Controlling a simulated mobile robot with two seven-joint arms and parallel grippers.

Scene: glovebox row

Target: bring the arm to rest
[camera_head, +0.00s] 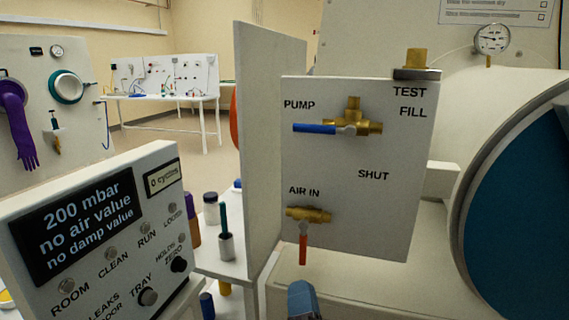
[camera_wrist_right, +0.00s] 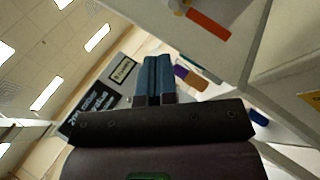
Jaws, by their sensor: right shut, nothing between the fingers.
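My right gripper (camera_head: 303,296) shows at the bottom edge of the head view, a little below the red handle of the AIR IN valve (camera_head: 308,215). In the right wrist view its two blue fingers (camera_wrist_right: 154,70) are pressed together with nothing between them. The AIR IN valve is brass, and its red handle (camera_head: 303,249) hangs straight down. The fingers appear apart from that handle. My left gripper is in neither view.
A white valve panel (camera_head: 345,215) also carries a PUMP valve (camera_head: 352,122) with its blue handle level. A display box (camera_head: 95,225) reading 200 mbar stands at the left. A large blue round door (camera_head: 520,215) is at the right. Bottles (camera_head: 210,207) stand on a shelf behind.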

